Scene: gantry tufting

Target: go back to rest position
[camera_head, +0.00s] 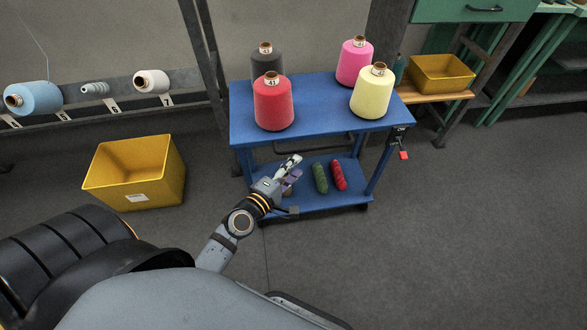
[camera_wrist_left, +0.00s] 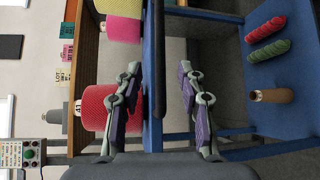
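My left gripper (camera_head: 291,170) is in front of the blue cart (camera_head: 321,101), over the near left part of its lower shelf. The cart's blue edge lies beyond the gap. My right gripper is in neither view.
Red (camera_head: 273,104), black (camera_head: 267,66), pink (camera_head: 354,64) and yellow (camera_head: 372,94) yarn cones stand on the cart top. Green (camera_head: 320,177) and red (camera_head: 338,175) skeins lie below, near a brown tube (camera_wrist_left: 270,96). A yellow bin (camera_head: 135,172) stands left. Right floor is clear.

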